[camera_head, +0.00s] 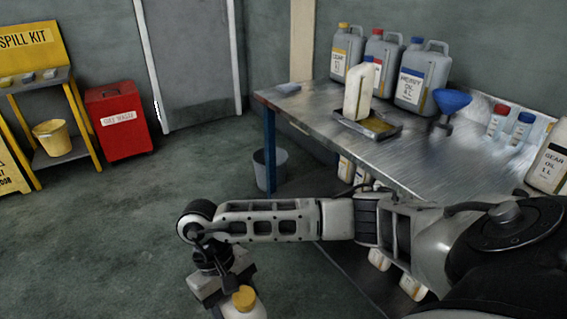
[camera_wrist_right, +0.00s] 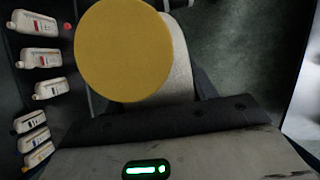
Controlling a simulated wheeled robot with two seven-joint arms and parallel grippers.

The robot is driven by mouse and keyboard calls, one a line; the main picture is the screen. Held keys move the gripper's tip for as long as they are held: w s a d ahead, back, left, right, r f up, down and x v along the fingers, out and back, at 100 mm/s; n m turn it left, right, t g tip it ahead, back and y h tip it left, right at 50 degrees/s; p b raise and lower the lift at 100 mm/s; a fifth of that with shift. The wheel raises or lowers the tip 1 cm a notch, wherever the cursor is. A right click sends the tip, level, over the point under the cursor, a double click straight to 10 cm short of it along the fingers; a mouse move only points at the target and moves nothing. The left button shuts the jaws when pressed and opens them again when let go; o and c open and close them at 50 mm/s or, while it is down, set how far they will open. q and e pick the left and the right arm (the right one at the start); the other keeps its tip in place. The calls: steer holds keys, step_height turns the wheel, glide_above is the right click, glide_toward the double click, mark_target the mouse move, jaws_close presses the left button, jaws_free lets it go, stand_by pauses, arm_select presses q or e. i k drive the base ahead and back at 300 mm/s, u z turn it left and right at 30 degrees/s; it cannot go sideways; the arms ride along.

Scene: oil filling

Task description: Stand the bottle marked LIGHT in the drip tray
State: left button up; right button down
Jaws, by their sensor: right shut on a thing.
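A white bottle with a yellow cap (camera_head: 243,298) is at the bottom of the head view; its label is out of sight, so I cannot read a mark. My right gripper (camera_head: 226,288) is shut on it, low in front of the bench. In the right wrist view the yellow cap (camera_wrist_right: 123,50) fills the upper middle and hides most of the bottle. The drip tray (camera_head: 391,133) lies on the bench, right of and well behind the gripper. A cream bottle (camera_head: 358,93) with a blue cap stands at the tray, seemingly in it. My left gripper is not in view.
The metal bench (camera_head: 440,160) carries large oil cans, including one marked LIGHT (camera_head: 345,52), a blue funnel (camera_head: 451,103) and small bottles (camera_head: 522,130). A bucket (camera_head: 270,170) stands under the bench.

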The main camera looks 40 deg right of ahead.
mark_target(377, 129)
steer(key=z, duration=0.05)
steer(key=i, duration=1.85)
steer(key=z, duration=1.05)
steer(key=i, duration=0.9)
steer(key=z, duration=1.05)
